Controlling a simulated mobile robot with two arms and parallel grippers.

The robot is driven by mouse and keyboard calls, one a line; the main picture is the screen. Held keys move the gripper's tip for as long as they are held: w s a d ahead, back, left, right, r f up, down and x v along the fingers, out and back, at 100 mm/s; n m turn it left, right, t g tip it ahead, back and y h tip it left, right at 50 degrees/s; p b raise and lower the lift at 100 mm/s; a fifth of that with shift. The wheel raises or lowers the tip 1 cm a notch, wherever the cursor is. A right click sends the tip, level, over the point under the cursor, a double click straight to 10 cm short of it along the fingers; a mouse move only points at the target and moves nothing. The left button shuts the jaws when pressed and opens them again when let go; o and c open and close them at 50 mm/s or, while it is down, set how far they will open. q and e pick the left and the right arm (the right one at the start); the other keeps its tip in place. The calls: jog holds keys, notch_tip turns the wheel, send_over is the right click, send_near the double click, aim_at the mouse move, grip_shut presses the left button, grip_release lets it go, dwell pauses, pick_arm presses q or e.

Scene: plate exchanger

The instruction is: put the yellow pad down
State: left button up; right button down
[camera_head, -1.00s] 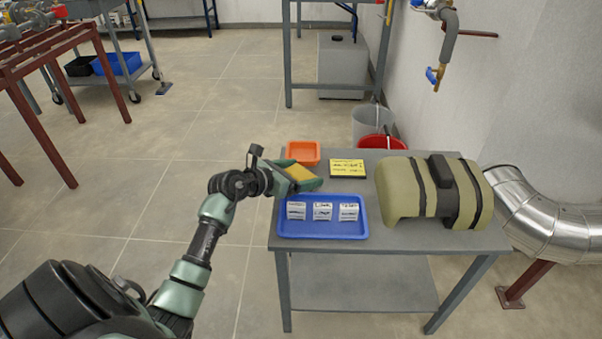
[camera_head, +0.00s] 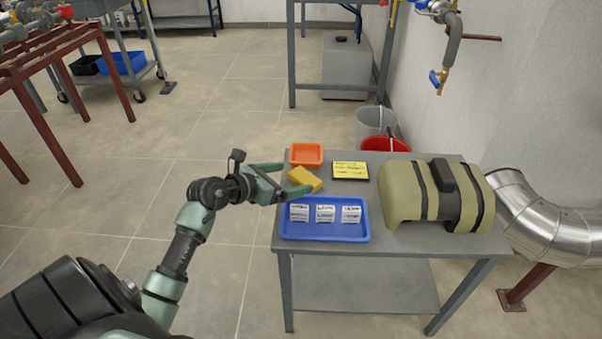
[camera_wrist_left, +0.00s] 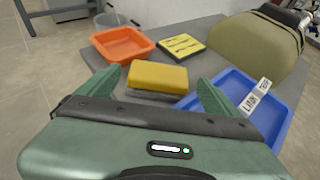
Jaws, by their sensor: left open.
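The yellow pad (camera_head: 304,179) lies on the grey table (camera_head: 410,241), between the orange tray and the blue tray. In the left wrist view the yellow pad (camera_wrist_left: 157,77) sits just ahead of my open fingers, close to the blue tray's edge. My left gripper (camera_head: 289,181) is open and empty, with its fingertips just to the left of the pad. Its two green fingers also show in the left wrist view (camera_wrist_left: 155,96), spread wide on either side. My right gripper is not in view.
An orange tray (camera_head: 306,146) stands behind the pad. A blue tray (camera_head: 325,236) with several white labelled items is in front. A yellow note block (camera_head: 350,170) and an olive strapped bundle (camera_head: 405,190) lie to the right. A grey bucket and a red bucket (camera_head: 385,144) stand behind the table.

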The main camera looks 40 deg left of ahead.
pick_arm(q)
jog(key=v, duration=0.6)
jog(key=shift+p, duration=0.3)
jog(key=shift+s, duration=0.1)
